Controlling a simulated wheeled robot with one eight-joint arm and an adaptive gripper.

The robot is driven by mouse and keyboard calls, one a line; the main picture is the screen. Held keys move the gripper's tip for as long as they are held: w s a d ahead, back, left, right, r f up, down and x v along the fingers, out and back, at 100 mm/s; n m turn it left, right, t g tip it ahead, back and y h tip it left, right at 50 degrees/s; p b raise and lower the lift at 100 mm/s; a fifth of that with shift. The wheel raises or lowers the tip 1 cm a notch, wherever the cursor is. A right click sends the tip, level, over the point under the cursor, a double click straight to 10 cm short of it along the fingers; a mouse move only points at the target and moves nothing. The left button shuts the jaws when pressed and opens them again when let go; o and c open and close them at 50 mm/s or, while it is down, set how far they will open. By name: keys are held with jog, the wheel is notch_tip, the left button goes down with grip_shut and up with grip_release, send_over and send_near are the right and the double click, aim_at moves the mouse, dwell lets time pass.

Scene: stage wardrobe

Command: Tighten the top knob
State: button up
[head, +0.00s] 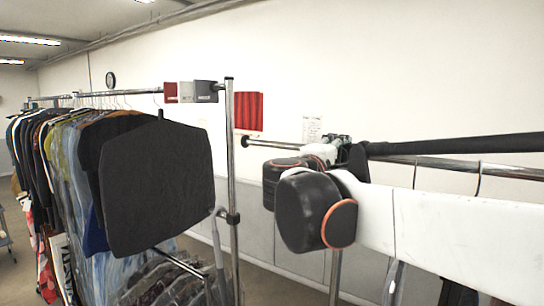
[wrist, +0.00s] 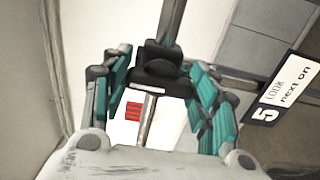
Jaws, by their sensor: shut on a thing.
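The top knob (wrist: 160,72) is a dark fitting on a chrome post (wrist: 147,120), in the upper middle of the wrist view. My gripper (wrist: 158,64) has its two teal-padded fingers on either side of it and is shut on it. The exact contact of the pads and the knob's turn angle are hard to see. In the head view my white and black arm reaches in from the right. It hides much of the gripper, and the grasped knob cannot be made out clearly there.
A rail of hanging clothes (head: 75,170) fills the left, with a large black garment cover (head: 155,188) and a chrome upright (head: 234,150) at its end. A chrome rail (head: 455,164) runs behind my arm. A sign (wrist: 283,92) stands at the wrist view's right.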

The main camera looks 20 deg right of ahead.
dwell(0.3)
jog(key=o, duration=1.1)
jog(key=v, duration=1.2)
jog(key=shift+f, duration=0.1)
